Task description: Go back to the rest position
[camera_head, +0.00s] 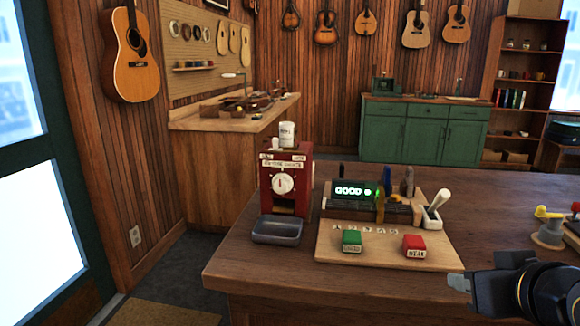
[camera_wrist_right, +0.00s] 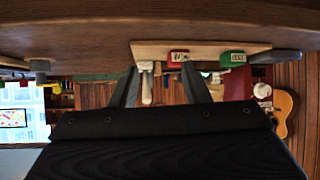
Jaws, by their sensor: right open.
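My right gripper (camera_head: 468,284) is at the lower right of the head view, beside the right front corner of a wooden board. In the right wrist view, which is upside down, its two fingers (camera_wrist_right: 160,80) are spread with nothing between them. The board (camera_head: 335,252) lies on the table and carries a green block (camera_head: 352,240), a red block (camera_head: 414,245) and a box with a lit green display (camera_head: 356,190). Both blocks also show in the right wrist view, beyond the fingers. My left gripper is not in view.
A red machine with a dial (camera_head: 284,184) stands at the table's left, with a grey tray (camera_head: 278,231) before it. A white-handled tool (camera_head: 437,202) stands at the board's right. A spool-like stand (camera_head: 548,230) is near my right arm. The table front (camera_head: 260,270) is bare.

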